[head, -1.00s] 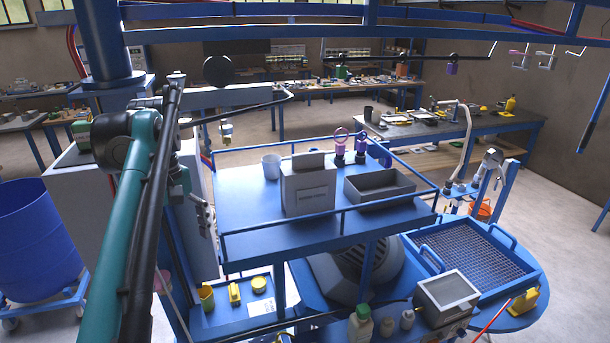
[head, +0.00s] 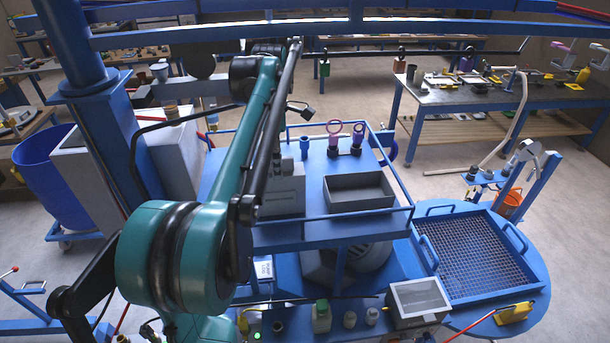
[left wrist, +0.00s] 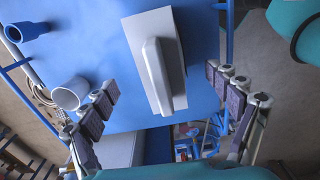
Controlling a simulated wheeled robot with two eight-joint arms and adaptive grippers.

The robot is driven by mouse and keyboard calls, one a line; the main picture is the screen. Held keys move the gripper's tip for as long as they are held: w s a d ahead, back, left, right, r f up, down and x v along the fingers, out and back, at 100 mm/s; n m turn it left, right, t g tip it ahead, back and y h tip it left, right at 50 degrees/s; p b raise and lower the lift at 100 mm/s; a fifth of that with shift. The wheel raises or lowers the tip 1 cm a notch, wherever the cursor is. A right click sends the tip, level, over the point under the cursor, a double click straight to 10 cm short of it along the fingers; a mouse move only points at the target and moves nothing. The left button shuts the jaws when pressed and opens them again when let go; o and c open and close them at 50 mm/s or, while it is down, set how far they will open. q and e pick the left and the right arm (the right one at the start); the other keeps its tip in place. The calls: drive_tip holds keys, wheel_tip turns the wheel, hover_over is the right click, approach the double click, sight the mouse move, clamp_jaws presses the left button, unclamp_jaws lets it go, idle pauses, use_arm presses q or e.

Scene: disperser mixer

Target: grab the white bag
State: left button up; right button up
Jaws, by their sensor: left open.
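The white bag (head: 284,192), a pale upright block with a printed label, stands on the blue raised table (head: 233,150). In the head view my arm hides its left part. The left wrist view shows the bag (left wrist: 158,62) from above, with a raised ridge along its top. My left gripper (left wrist: 160,80) is open, with one row of finger pads on each side of the bag in that view. The pads look apart from it, and nothing is held. My right gripper is not in view.
A grey open tray (head: 358,192) stands right of the bag. Purple ring-handled tools (head: 336,135) stand behind. A white cup (left wrist: 72,93) and a blue cup (left wrist: 30,28) are beside the bag in the wrist view. A blue rail (head: 330,237) edges the table.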

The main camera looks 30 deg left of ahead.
sight(278, 182)
use_arm(q)
drive_tip(key=shift+f, duration=0.2)
wheel_tip(278, 182, down, 7)
drive_tip(key=shift+f+p, duration=0.2)
drive_tip(key=shift+p, duration=0.65)
drive_tip(key=c, duration=1.9)
drive_tip(key=shift+o, duration=0.2)
drive_tip(key=shift+r, duration=0.2)
